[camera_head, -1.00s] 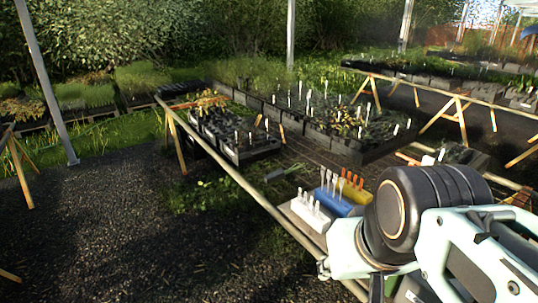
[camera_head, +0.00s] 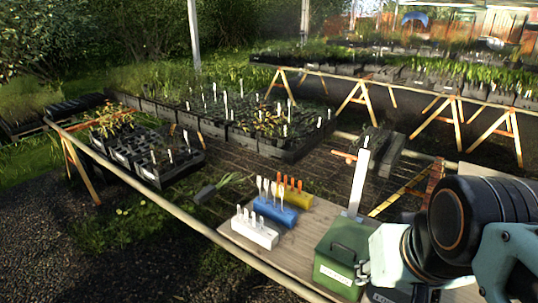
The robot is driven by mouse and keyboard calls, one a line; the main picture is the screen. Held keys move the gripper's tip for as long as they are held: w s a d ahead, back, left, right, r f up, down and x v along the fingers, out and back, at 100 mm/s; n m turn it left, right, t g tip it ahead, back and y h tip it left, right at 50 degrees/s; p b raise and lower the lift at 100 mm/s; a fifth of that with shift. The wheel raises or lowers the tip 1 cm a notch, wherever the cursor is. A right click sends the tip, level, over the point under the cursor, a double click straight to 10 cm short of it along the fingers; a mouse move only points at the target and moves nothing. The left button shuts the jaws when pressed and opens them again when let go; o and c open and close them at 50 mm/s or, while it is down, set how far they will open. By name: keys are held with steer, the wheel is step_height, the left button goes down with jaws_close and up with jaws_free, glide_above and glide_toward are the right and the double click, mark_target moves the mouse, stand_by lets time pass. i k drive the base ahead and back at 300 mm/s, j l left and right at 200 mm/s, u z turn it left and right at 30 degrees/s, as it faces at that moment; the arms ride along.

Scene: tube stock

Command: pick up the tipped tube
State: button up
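The tipped tube (camera_head: 205,193) is a small dark grey pot lying on its side on the slatted bench, with long green leaves spilling out to the right. It lies left of the tube racks and apart from them. My arm comes in from the right edge, well to the right of the tipped tube. The end of my arm, with my gripper (camera_head: 364,272), is low by the green box; its fingers are mostly hidden or too small to make out.
A white rack (camera_head: 254,233), a blue rack (camera_head: 275,210) and a yellow rack (camera_head: 294,197) hold upright markers on a board. A green box (camera_head: 340,257) stands beside a tall white upright strip (camera_head: 359,181). Black trays of seedlings (camera_head: 158,177) stand behind. A wooden rail (camera_head: 200,228) edges the bench.

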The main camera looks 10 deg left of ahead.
mark_target(210, 191)
steer(key=i+j+z, duration=0.2)
steer(key=j, duration=0.15)
steer(key=i+j+z, duration=0.15)
steer(key=j, duration=0.2)
steer(key=i+j+z, duration=0.2)
steer(key=j, duration=0.15)
steer(key=j+z, duration=0.2)
steer(key=j, duration=0.2)
steer(key=i+j, duration=0.1)
steer(key=j, duration=0.35)
steer(key=i+j+z, duration=0.1)
steer(key=j, duration=0.4)
steer(key=i+j, duration=0.15)
steer(key=j, duration=0.3)
steer(key=i+j+z, duration=0.1)
steer(key=j, duration=0.85)
steer(key=i, duration=0.05)
